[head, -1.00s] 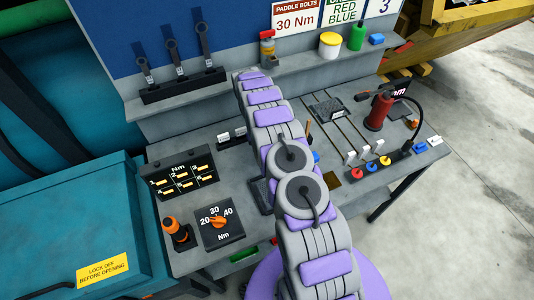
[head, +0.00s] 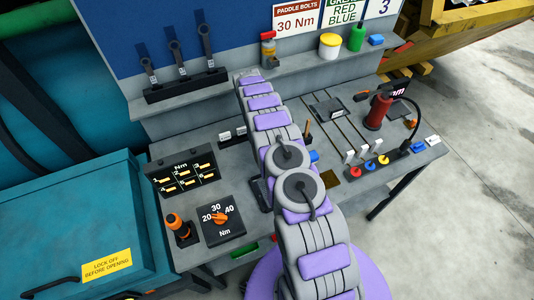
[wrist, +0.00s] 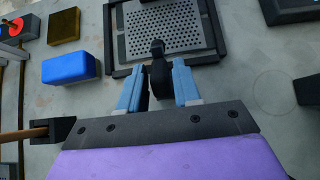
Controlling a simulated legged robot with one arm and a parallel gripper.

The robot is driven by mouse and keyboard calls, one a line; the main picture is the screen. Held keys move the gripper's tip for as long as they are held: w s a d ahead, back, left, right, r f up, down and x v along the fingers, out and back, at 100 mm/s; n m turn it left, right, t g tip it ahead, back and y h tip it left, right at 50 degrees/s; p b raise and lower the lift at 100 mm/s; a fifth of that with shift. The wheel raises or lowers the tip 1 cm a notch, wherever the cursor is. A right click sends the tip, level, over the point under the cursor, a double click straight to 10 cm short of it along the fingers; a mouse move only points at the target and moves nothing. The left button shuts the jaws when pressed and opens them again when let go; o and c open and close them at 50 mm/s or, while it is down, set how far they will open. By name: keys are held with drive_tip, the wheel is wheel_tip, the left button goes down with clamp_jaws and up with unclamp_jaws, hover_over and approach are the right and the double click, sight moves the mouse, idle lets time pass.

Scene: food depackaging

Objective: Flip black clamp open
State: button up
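In the wrist view, the black clamp (wrist: 160,77) stands at the near edge of a grey perforated plate (wrist: 170,28) in a dark frame. Its narrow knob end points toward the plate. My gripper (wrist: 157,67) has its two blue fingers apart, one on each side of the clamp. A gap shows beside the right finger; the left finger is very close to the clamp, and I cannot tell if it touches. In the head view, my arm hides the gripper, the clamp and most of the plate.
A blue block (wrist: 71,68) and a brass block (wrist: 64,26) sit left of the plate. A wooden-handled tool (wrist: 28,134) lies beside my gripper's left side. In the head view, a torque dial (head: 218,218) and a red cylinder (head: 377,110) stand on the bench.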

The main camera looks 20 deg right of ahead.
drive_tip(key=shift+o, duration=0.9)
wheel_tip(320, 180, up, 4)
drive_tip(key=p, duration=0.5)
drive_tip(key=shift+f, duration=0.15)
drive_tip(key=shift+s+a+f, duration=0.1)
drive_tip(key=shift+s+f, duration=0.05)
drive_tip(key=shift+s, duration=0.35)
drive_tip(key=s+a+r+b, duration=0.1)
drive_tip(key=s+a+b, duration=0.1)
drive_tip(key=s, duration=1.2)
drive_tip(key=shift+s+a+r+b, duration=0.25)
drive_tip(key=shift+s+a+b, duration=0.05)
drive_tip(key=shift+a+b, duration=0.15)
